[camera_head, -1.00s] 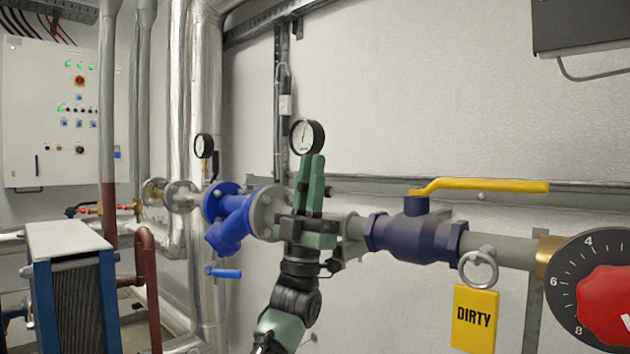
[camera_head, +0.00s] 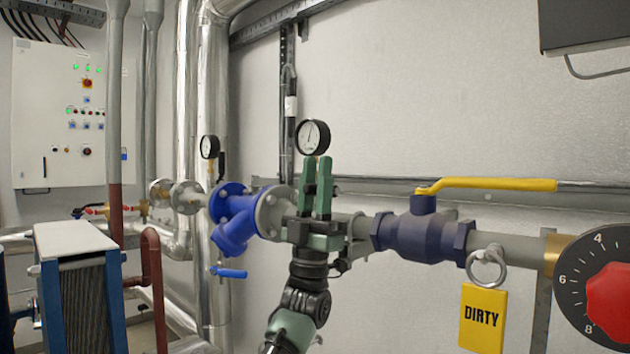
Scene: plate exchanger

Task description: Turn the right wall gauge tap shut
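The right wall gauge (camera_head: 312,137) has a white dial and black rim, and stands above the pipe line near the middle. My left gripper (camera_head: 317,165) points up just below it, its two green fingers side by side in front of the gauge's stem. Only a very narrow gap shows between the fingers. The right gauge's tap is hidden behind or between them, so I cannot tell whether they touch it. My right gripper is not in view.
The left wall gauge (camera_head: 210,147) has a black upright tap lever (camera_head: 221,166) beside it. A blue strainer (camera_head: 236,222) lies left of my gripper.

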